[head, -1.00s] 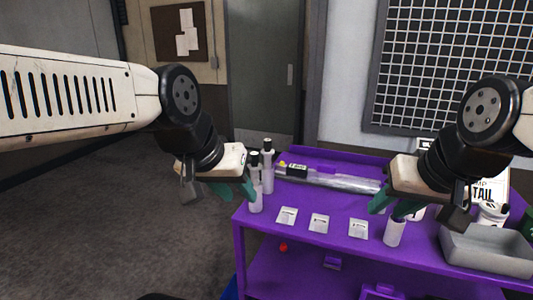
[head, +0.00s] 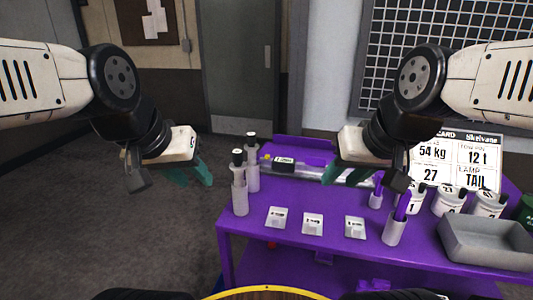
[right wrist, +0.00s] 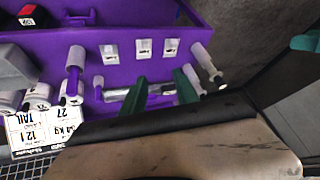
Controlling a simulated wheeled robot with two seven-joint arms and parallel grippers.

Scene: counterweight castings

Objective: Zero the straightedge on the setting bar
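A long silver bar (head: 310,173), which looks like the straightedge, lies along the back of the purple bench. A small black block with a pale label (head: 284,161) sits at its left end. I cannot tell the setting bar apart from it. My right gripper (head: 343,180) is open and empty, in front of the bar's right part in the head view and hiding some of it. In the right wrist view the bar (right wrist: 158,89) shows between and behind its green fingers. My left gripper (head: 191,180) is open and empty, left of the bench, over the floor.
Two white bottles with black caps (head: 240,195) stand at the bench's left edge. Several pale cards (head: 313,224) lie along the front. White pots (head: 447,200), purple-handled holders (head: 395,228), a grey tray (head: 487,243) and a sign (head: 455,158) fill the right side.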

